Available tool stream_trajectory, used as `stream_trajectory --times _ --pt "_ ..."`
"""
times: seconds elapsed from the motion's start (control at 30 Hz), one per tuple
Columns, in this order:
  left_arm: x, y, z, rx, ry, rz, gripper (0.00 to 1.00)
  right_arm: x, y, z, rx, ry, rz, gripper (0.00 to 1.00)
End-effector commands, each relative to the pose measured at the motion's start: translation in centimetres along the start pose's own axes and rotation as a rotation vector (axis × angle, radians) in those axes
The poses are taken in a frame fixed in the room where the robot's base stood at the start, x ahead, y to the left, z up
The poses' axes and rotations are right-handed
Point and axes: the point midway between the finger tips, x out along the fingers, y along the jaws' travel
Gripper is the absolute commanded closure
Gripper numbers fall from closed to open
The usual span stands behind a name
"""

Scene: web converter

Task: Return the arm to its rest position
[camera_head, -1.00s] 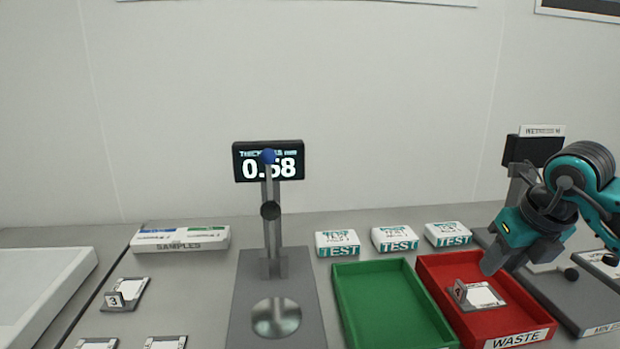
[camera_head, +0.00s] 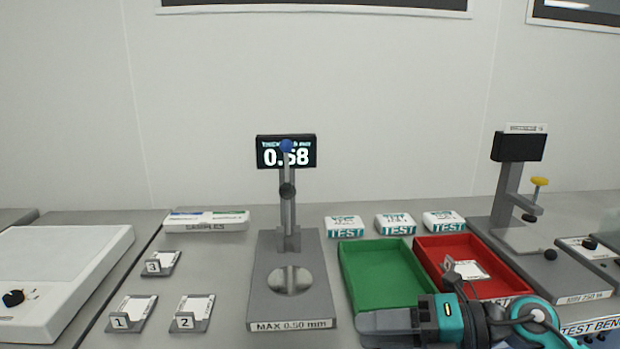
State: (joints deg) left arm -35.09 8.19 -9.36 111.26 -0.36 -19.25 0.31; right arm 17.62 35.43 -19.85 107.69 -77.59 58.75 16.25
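My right arm comes in from the lower right. Its teal and black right gripper (camera_head: 388,321) points left, in front of the green tray (camera_head: 349,280) and the red tray (camera_head: 429,253). Its fingers look edge-on, so I cannot tell whether they are open or shut. My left gripper is not in view. A white sample in a grey holder (camera_head: 466,269) lies in the red tray, apart from the gripper. The front of both trays and the WASTE label are partly hidden by my arm.
A thickness gauge (camera_head: 262,273) reading 0.58 stands in the middle. Sample holders 1 (camera_head: 130,314), 2 (camera_head: 193,313) and 3 (camera_head: 162,263) lie to its left. Several TEST boxes (camera_head: 395,224) stand behind the trays. Another instrument (camera_head: 507,195) stands at the right, and a white device (camera_head: 60,280) at the left.

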Motion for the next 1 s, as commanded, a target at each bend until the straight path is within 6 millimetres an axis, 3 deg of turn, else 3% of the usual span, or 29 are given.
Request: stream_trajectory --times 0.03,0.13,0.23,0.37,0.4,0.5,0.6,0.7,0.8,1.0 --pt "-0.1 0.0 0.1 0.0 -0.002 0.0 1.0 0.9 0.5 -0.7 0.119 -0.071 0.142 0.65" --pt "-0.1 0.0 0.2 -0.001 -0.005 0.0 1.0 0.8 0.6 -0.3 0.372 -0.258 0.376 0.65" --pt "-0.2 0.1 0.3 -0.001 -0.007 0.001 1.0 -0.6 -1.9 0.2 0.664 -0.479 0.538 0.65" --pt "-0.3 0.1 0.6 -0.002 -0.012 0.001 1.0 -2.9 -9.0 -1.4 1.098 -0.789 0.633 0.65" --pt "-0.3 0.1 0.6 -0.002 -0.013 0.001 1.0 -3.5 -11.7 -2.7 1.238 -0.883 0.635 0.65" --pt "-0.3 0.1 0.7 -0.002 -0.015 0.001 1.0 -4.4 -17.3 -7.0 1.54 -1.067 0.602 0.65" --pt "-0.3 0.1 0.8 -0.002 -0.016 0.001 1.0 -4.7 -21.1 -11.4 1.771 -1.189 0.544 0.65" --pt "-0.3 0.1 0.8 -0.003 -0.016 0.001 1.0 -4.7 -23.2 -15.0 1.93 -1.26 0.49 0.65" --pt "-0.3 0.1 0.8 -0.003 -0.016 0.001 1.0 -4.6 -24.3 -17.1 2.018 -1.295 0.455 0.65" --pt "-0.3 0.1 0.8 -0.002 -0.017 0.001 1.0 -4.5 -24.6 -17.9 2.053 -1.307 0.441 0.65"
